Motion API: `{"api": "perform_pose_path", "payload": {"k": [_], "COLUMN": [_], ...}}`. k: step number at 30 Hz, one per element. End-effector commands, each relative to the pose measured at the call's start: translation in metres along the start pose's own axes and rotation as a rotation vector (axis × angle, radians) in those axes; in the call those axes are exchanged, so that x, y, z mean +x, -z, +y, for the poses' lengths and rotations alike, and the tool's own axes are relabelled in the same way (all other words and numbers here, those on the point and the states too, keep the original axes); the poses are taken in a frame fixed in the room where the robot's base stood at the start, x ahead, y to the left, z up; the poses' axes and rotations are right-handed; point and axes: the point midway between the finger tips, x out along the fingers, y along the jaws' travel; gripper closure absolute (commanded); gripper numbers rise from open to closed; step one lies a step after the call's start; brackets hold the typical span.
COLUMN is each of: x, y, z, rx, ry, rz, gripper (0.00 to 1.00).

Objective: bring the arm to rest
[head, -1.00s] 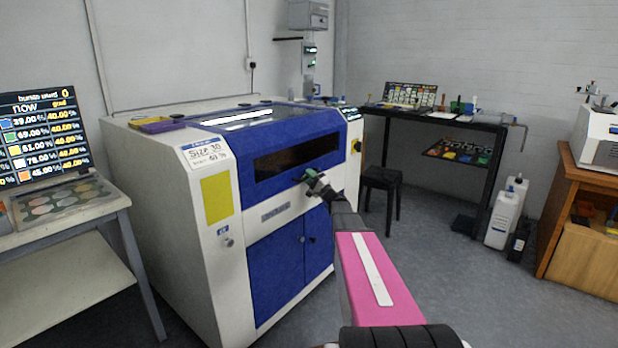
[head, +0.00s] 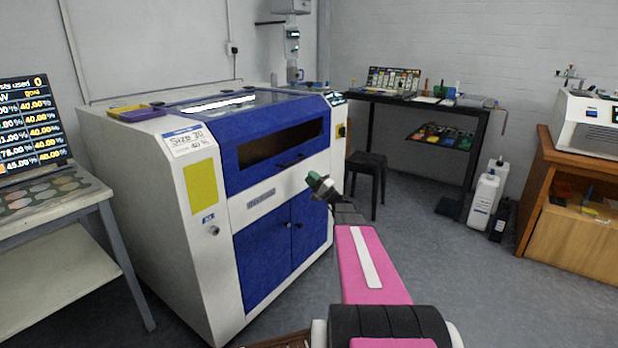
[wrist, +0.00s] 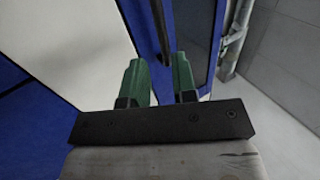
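My gripper (head: 322,184) is at the end of my pink arm, in front of the blue and white machine (head: 262,199). In the wrist view its two green fingers (wrist: 160,80) stand apart with nothing between them. A dark bar handle (wrist: 160,32) shows beyond the fingertips, apart from them. In the head view the handle (head: 291,162) sits on the machine's blue front cover (head: 223,153), below its dark window. The cover looks shut. My arm is stretched forward.
A table with a screen (head: 30,122) stands at the left. A black bench (head: 480,160) and a black stool (head: 368,166) are behind. White jugs (head: 485,195) stand on the floor. A wooden cabinet (head: 580,235) is at the right. The grey floor between is clear.

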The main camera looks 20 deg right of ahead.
Motion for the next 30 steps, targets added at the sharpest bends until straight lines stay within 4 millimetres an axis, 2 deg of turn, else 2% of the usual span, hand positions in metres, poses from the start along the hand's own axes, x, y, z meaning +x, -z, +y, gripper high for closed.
{"api": "perform_pose_path", "payload": {"k": [9,11,14,17,23,27,30], "x": [0.001,0.001,0.004,0.006,-0.001,-0.02,-0.04], "y": [-0.001,-0.005,-0.024,-0.056,-0.137,-0.193,-0.228], "z": [0.0,0.002,0.01,0.025,0.065,0.092,0.108], "rx": [0.0,-0.001,0.0,-0.003,-0.018,-0.044,-0.073], "ry": [-0.002,-0.014,-0.065,-0.158,-0.424,-0.639,-0.797], "rz": [-0.002,-0.012,-0.051,-0.124,-0.313,-0.451,-0.543], "gripper": [0.74,0.74,0.74,0.74,0.74,0.74,0.74]}}
